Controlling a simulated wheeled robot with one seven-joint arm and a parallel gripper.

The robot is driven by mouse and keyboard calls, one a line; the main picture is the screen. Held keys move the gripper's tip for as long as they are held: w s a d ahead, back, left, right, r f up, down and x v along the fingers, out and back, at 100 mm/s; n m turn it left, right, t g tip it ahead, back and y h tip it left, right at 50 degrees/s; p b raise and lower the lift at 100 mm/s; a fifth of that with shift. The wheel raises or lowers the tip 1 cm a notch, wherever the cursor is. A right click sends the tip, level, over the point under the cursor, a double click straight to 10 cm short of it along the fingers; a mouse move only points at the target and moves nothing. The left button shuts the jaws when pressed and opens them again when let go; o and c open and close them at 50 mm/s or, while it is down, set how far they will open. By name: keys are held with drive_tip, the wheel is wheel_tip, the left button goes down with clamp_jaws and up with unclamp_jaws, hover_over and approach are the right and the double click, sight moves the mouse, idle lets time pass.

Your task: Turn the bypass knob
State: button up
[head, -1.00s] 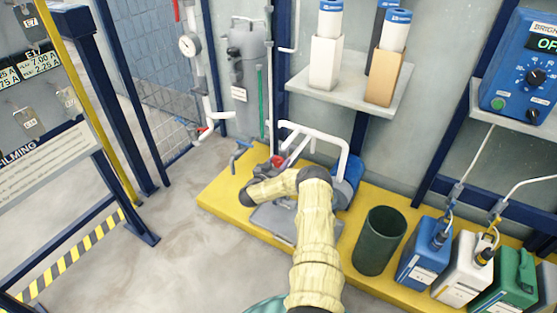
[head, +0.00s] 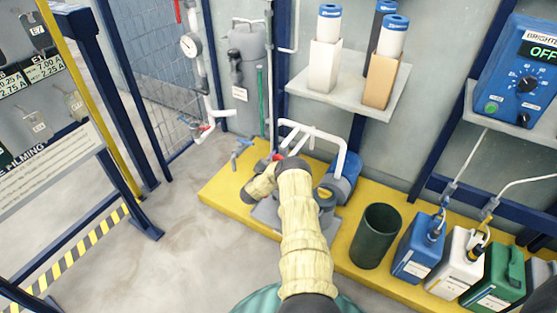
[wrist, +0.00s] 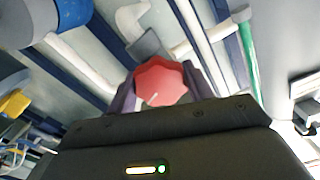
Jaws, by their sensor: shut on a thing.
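The red bypass knob (wrist: 160,83) has a lobed rim and a short pale mark on its face. In the wrist view it sits between the two dark fingers of my gripper (wrist: 164,86), which is shut on it. In the head view only a small bit of red (head: 277,157) shows by the white pipes, just beyond my arm's bent wrist. My gripper's fingers are mostly hidden there behind my yellow-sleeved arm.
A grey pump body (head: 326,199), a dark green bin (head: 376,236) and several canisters (head: 415,252) are on the yellow platform (head: 222,187). The floor at left is clear.

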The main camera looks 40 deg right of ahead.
drive_tip(key=shift+m, duration=0.3)
drive_tip(key=o, duration=1)
drive_tip(key=p+v, duration=0.4)
drive_tip(key=v, duration=1.3)
drive_tip(key=shift+s+a+f+p, duration=0.1)
drive_tip(key=shift+s+a+p, duration=0.1)
drive_tip(key=shift+p, duration=0.2)
drive_tip(key=shift+w, duration=0.1)
